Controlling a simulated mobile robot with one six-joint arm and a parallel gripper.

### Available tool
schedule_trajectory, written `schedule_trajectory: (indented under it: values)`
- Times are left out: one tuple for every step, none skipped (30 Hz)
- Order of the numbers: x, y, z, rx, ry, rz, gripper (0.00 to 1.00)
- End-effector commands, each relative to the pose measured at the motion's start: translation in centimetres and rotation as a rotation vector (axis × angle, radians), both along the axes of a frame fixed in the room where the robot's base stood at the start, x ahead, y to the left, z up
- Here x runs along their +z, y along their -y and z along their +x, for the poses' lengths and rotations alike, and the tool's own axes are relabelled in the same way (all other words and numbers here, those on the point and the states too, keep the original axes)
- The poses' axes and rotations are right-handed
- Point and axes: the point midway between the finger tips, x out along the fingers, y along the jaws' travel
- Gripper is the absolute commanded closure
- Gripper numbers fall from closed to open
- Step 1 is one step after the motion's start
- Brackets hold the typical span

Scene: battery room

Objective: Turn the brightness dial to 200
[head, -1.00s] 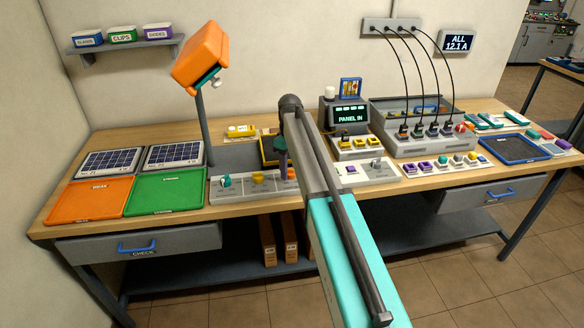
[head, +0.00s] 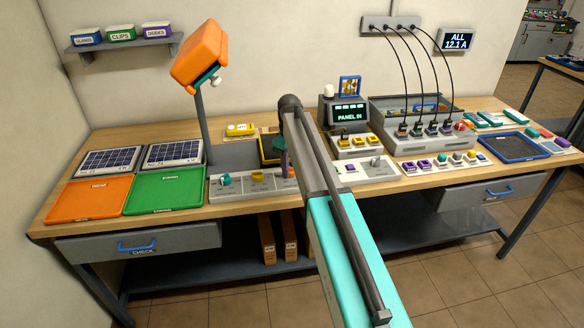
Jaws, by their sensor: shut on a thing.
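The grey control panel (head: 240,192) sits at the front of the bench, behind and left of my arm. It carries a teal dial (head: 225,178) at its left, a yellow control (head: 257,176) in the middle and an orange dial (head: 291,172) at its right end. The labels are too small to read, so I cannot tell the dial's setting. My gripper (head: 284,171) points down at the right end of the panel, shut on the orange dial. My arm and gripper hide much of that dial.
An orange lamp head (head: 200,53) on a post stands behind the panel. Solar panels (head: 174,155) and a green tray (head: 165,191) lie to the left. A grey box with cables (head: 415,128) and a blue-rimmed tray (head: 508,147) stand right of my arm.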

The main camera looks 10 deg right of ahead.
Motion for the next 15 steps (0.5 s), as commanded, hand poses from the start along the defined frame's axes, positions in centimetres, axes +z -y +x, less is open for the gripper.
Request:
schedule_trajectory:
  values:
    - [0.03, 0.11, 0.05, -0.013, 0.001, -0.003, 0.9]
    - [0.02, 0.09, 0.06, -0.022, 0.001, -0.003, 0.9]
    - [0.02, 0.07, 0.06, -0.038, 0.001, -0.003, 0.91]
    - [0.02, 0.05, 0.08, -0.05, 0.001, -0.003, 0.91]
    - [0.02, 0.04, 0.08, -0.064, 0.001, -0.003, 0.91]
    - [0.03, 0.02, 0.09, -0.084, 0.001, -0.003, 0.91]
    - [0.03, 0.01, 0.11, -0.102, 0.002, -0.002, 0.91]
    - [0.03, 0.0, 0.11, -0.119, 0.002, -0.002, 0.91]
    - [0.03, -0.01, 0.11, -0.146, 0.002, -0.002, 0.91]
    - [0.03, -0.03, 0.11, -0.168, 0.002, -0.002, 0.91]
    - [0.03, -0.03, 0.12, -0.189, 0.003, -0.002, 0.91]
    - [0.04, -0.05, 0.12, -0.221, 0.003, -0.002, 0.91]
    - [0.04, -0.05, 0.13, -0.245, 0.003, -0.002, 0.91]
    - [0.04, -0.06, 0.14, -0.271, 0.003, -0.002, 0.91]
    - [0.05, -0.07, 0.14, -0.306, 0.004, -0.001, 0.91]
